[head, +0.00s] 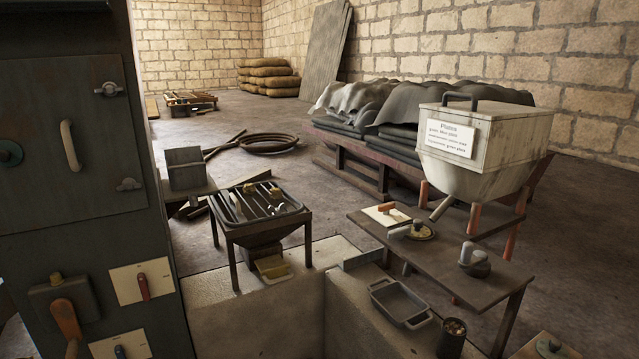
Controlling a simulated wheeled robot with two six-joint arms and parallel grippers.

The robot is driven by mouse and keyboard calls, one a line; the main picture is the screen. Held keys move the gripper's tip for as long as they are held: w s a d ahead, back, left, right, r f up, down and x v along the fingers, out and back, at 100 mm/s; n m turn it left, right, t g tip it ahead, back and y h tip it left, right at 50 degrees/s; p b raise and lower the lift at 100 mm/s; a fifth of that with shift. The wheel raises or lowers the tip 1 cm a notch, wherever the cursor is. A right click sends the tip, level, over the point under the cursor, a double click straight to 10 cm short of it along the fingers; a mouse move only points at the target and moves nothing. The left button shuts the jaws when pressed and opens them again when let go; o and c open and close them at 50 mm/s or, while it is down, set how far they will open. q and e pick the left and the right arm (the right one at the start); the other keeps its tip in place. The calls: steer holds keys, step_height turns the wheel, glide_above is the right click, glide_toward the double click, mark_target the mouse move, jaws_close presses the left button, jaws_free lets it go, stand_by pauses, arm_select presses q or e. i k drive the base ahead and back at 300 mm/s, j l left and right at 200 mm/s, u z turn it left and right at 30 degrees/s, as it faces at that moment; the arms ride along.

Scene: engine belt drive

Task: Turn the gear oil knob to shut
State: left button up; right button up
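Several knobs show in the head view, and I cannot read which one is the gear oil knob. A red knob (143,286) sits upright on a cream plate (126,284) on the dark cabinet at left. A dark blue knob (120,352) sits on a second cream plate (104,349) below, cut by the bottom edge. Another orange handle (386,208) lies across a white plate on the side table. Neither of my grippers is in view.
The dark cabinet (60,150) fills the left side. A low wall (250,318) stands in front, with a grated stand (259,215) behind it. A dark table (450,266) at right holds small parts below a white hopper (490,135).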

mark_target(56, 278)
steer(key=u, duration=1.4)
